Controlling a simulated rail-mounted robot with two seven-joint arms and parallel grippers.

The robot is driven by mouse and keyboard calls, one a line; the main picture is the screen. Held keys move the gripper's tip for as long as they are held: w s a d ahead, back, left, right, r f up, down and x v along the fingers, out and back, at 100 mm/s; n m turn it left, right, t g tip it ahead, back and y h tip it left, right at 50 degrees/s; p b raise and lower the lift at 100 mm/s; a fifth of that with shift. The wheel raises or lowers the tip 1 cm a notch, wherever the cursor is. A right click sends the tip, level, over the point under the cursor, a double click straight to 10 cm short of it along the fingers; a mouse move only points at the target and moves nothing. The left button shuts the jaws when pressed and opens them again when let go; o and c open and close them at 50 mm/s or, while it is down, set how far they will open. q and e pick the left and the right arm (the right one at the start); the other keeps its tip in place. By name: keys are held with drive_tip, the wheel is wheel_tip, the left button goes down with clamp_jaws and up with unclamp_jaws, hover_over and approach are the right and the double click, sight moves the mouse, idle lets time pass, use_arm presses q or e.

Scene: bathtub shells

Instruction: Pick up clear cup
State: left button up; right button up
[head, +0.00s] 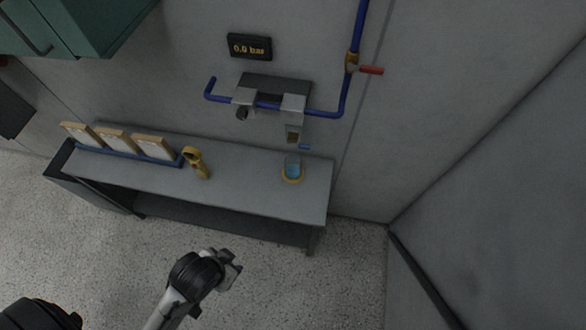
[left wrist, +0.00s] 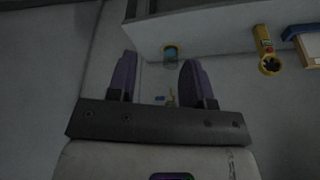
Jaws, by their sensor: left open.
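The clear cup (head: 293,164) stands upright near the right end of the bench top (head: 240,182), with a bluish tint and a yellow ring at its base. In the left wrist view the cup (left wrist: 170,54) appears small, beyond the fingers and roughly between them, with the scene turned upside down. My left gripper (head: 236,266) is in front of the bench, apart from the cup and to its lower left in the head view. Its two dark fingers (left wrist: 160,82) are spread and empty. My right gripper is not in view.
A yellow handheld device (head: 198,162) stands left of the cup. Several framed boards (head: 117,140) sit in a blue rack at the bench's left end. A dispenser (head: 293,132) with a blue lever hangs above the cup, below blue pipes (head: 325,112). The bench between device and cup is clear.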

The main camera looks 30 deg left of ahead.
use_arm(q)
drive_tip(key=shift+o, duration=0.4)
drive_tip(key=o, duration=0.9)
drive_tip(key=shift+f, duration=0.1)
